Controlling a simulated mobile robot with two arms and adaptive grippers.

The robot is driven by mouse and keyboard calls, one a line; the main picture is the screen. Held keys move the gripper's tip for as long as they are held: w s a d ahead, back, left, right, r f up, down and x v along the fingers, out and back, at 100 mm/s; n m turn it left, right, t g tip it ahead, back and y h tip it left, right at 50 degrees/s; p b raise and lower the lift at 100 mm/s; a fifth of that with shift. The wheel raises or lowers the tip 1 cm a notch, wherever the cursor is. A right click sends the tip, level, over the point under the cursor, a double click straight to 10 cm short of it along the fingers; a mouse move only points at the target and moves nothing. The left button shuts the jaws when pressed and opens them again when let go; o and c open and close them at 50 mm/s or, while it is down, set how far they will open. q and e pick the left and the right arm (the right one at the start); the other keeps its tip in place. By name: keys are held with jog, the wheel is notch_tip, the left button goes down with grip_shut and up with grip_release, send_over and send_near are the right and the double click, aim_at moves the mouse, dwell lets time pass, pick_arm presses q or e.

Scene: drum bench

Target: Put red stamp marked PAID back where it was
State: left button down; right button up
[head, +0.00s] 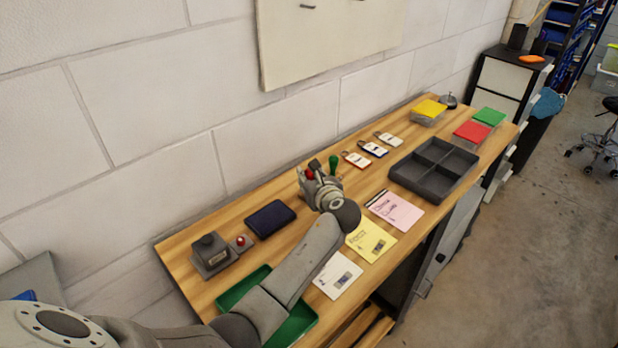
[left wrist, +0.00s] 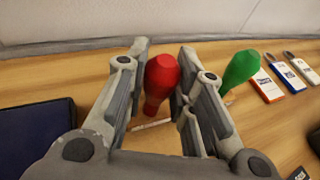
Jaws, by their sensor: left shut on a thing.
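The red stamp (left wrist: 161,82) shows its red handle in the left wrist view, upright between the fingers of my left gripper (left wrist: 164,58), which is shut on it. In the head view only a bit of red (head: 309,174) shows at my left gripper (head: 314,172), near the wall side of the bench. The stamp's base and PAID marking are hidden, and I cannot tell whether it touches the wood. A green-handled stamp (head: 333,163) stands just right of it, also in the left wrist view (left wrist: 240,70). My right gripper is not in view.
Several key tags (head: 373,149) lie to the right, and a dark blue pad (head: 270,218) lies to the left. A dark divided tray (head: 434,168), a pink note (head: 396,210), a yellow note (head: 371,240) and a green tray (head: 232,297) are on the bench (head: 185,244).

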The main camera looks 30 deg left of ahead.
pick_arm(q)
jog(key=c, duration=1.2)
grip_release()
jog(key=shift+c, duration=0.2)
jog(key=shift+r, duration=0.15)
jog(key=shift+s+d+r+p, duration=0.15)
jog(key=shift+d+p, duration=0.05)
jog(key=shift+p, duration=0.2)
jog(key=p+v, duration=0.9)
jog(key=v, duration=0.2)
jog(key=shift+d, duration=0.2)
jog(key=shift+s, duration=0.15)
